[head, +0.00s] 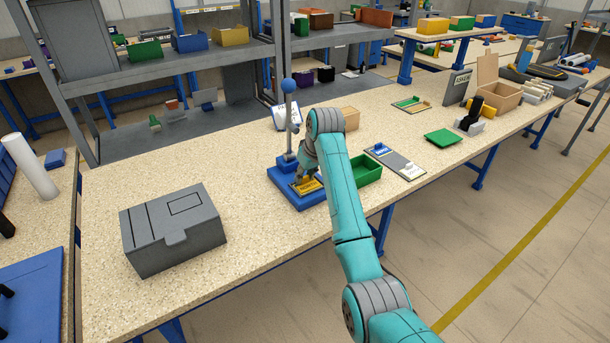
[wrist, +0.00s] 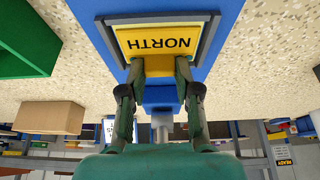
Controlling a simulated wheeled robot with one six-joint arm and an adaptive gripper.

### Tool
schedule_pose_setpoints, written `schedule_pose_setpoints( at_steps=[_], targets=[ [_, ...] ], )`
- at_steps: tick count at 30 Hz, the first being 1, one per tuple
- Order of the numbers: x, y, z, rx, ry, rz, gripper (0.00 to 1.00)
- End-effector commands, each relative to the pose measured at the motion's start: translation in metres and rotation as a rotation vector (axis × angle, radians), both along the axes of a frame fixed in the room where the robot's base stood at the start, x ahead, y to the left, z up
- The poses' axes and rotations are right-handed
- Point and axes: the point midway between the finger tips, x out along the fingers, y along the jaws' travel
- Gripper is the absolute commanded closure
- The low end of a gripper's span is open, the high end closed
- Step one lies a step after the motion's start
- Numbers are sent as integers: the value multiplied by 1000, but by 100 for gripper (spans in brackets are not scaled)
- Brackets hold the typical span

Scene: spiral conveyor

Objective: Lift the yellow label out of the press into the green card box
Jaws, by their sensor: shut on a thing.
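The yellow label (wrist: 165,42), marked NORTH, sits within the grey frame of the blue press (head: 290,200). It also shows in the head view (head: 309,187) on the press base. My gripper (wrist: 160,68) is over the press with its fingertips shut on the near edge of the label in the wrist view. The label appears still flat in its frame; I cannot tell if it is raised at all. The green card box (head: 368,172) stands open just right of the press, partly behind my arm. It also shows at the left of the wrist view (wrist: 25,40).
The press has a blue-knobbed upright lever (head: 289,88) beside my gripper. A brown block (head: 350,119) stands behind. A grey tray with cards (head: 400,163) lies right of the green box. A large grey box (head: 173,230) stands left, with clear bench between it and the press.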

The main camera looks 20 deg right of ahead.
Motion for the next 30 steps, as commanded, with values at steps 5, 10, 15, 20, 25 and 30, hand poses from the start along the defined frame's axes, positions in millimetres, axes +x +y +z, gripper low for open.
schedule_pose_setpoints(
  at_steps=[5,10,15,20,25,30],
  targets=[
    [0,0,0,0,0,0,100],
    [0,0,2,0,-1,0,100],
    [0,0,8,0,-1,0,100],
    [0,0,13,1,-2,0,100],
    [0,0,18,0,-1,0,100],
    [0,0,21,0,0,0,100]
  ],
)
